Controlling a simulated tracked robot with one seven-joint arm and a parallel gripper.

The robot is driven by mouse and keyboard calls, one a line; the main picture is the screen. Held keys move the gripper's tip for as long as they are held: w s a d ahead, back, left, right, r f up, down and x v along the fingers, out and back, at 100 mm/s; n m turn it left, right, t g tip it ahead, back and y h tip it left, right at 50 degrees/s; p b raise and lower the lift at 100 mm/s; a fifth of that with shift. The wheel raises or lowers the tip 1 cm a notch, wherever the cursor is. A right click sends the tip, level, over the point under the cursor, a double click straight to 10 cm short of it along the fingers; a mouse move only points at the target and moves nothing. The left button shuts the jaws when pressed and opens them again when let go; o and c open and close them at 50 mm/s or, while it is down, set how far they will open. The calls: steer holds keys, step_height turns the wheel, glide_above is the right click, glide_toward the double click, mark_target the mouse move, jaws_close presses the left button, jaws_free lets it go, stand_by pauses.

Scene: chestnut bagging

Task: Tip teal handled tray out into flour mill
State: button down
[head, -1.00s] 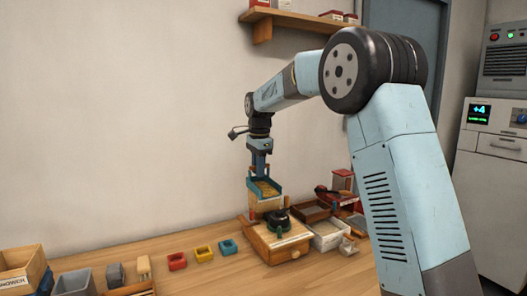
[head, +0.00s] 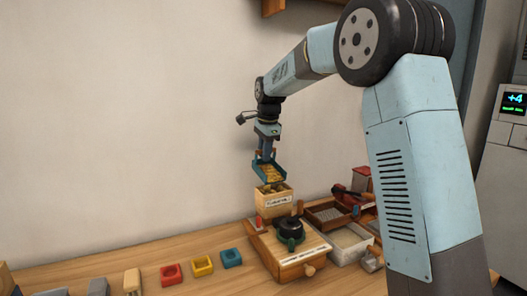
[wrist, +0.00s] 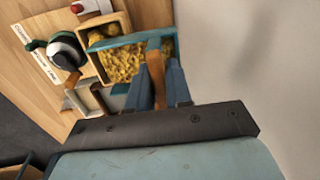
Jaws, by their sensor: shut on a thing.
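My gripper (wrist: 157,88) is shut on the orange-brown handle of the teal handled tray (wrist: 130,40). The tray holds yellow-brown pieces and hangs over an open wooden box (head: 275,206) with a pale label. In the head view the tray (head: 257,172) looks somewhat tilted. More yellow-brown pieces show inside the box beneath it. In front of the box stands a wooden drawer unit with a black round top (head: 290,228), which looks like the flour mill. I cannot tell whether the labelled box is part of it.
Red (head: 171,274), yellow (head: 203,265) and blue (head: 231,258) small blocks sit on the bench left of the mill. A grey-white tray (head: 350,244) and a brown tray (head: 328,213) stand to its right. The wall rises close behind.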

steer(key=shift+s+d+f+t+y, duration=0.1)
steer(key=shift+s+d+t+y, duration=0.3)
steer(key=shift+t, duration=0.3)
steer(key=shift+s+d+r+t+y, duration=0.15)
steer(key=shift+s+r+t, duration=0.15)
steer(key=shift+s+t, duration=0.15)
steer(key=shift+s+d+r+t+y, duration=0.15)
steer(key=shift+s+r+t, duration=0.1)
steer(key=shift+s+t, duration=0.2)
steer(key=shift+s+d+r+t+y, duration=0.15)
steer(key=shift+s+d+t+y, duration=0.1)
steer(key=shift+s+t, duration=0.35)
steer(key=shift+s+d+r+t+y, duration=0.2)
steer(key=shift+s+t+y, duration=0.1)
steer(key=shift+s+t, duration=0.25)
steer(key=shift+s+d+r+t+y, duration=0.1)
steer(key=shift+s+d+t+y, duration=0.15)
steer(key=shift+s+t, duration=0.3)
steer(key=shift+w, duration=0.1)
